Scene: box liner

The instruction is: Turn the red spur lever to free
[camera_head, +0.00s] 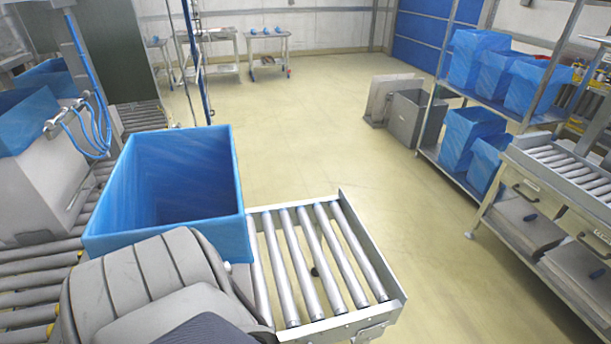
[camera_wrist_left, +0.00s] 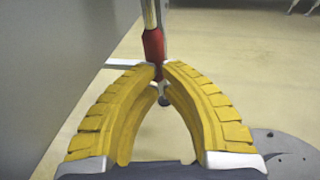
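In the left wrist view, the red spur lever (camera_wrist_left: 153,46) stands upright at the tips of my left gripper (camera_wrist_left: 160,70), with a tan rod above it. The two yellow fingers arch together and their tips close on the narrow lower part of the red piece. A small grey fitting shows below, between the fingers. In the head view neither the lever nor either gripper can be seen; my grey arm covers the bottom left.
A blue-lined open box (camera_head: 170,190) stands on the left conveyor. A short roller section (camera_head: 320,260) with a metal frame juts out to its right. A shelf (camera_head: 455,175) of blue-lined boxes is at the right. Open floor (camera_head: 330,130) lies between.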

